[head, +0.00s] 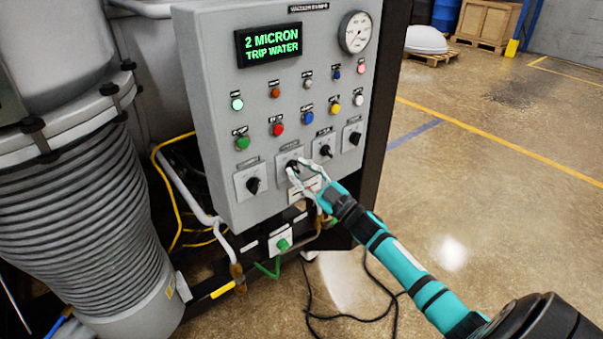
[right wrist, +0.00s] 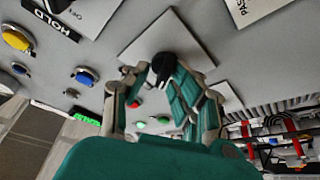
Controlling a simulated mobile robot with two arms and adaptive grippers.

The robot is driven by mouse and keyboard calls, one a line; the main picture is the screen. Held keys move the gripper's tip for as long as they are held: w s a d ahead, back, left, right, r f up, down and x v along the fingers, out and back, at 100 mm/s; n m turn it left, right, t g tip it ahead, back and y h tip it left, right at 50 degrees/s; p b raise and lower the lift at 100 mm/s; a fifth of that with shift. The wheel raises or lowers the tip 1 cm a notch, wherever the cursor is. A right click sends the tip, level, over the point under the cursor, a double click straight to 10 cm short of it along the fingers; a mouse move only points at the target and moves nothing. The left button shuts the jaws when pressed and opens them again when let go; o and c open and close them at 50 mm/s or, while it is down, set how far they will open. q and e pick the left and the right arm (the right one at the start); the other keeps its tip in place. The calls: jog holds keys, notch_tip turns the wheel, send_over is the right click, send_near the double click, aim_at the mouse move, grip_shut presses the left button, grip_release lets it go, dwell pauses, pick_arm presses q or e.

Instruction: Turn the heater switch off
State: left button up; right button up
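The grey control panel (head: 217,110) carries a row of black rotary switches on pale square plates along its lower part. Their labels are too small to read, so I cannot tell which is the heater switch. My right gripper (head: 295,168) is at the second switch from the left (head: 292,164), with its fingers apart on either side of the knob. In the right wrist view the black knob (right wrist: 164,66) is at the fingertips (right wrist: 152,78), close to the right finger; contact is unclear. My left gripper is not in view.
Above the switches are several coloured buttons and lamps, a display (head: 268,44) reading "2 MICRON TRIP WATER" and a round gauge (head: 355,32). A ribbed grey cylinder (head: 80,210) stands at left.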

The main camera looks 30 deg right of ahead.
jog(key=shift+o, duration=0.6)
jog(key=shift+w+a+r, duration=0.1)
jog(key=shift+a, duration=0.1)
jog(key=shift+s+f, duration=0.2)
jog(key=shift+s, duration=0.15)
jog(key=v, duration=1.1)
jog(key=shift+d, duration=0.25)
jog(key=shift+s, duration=0.1)
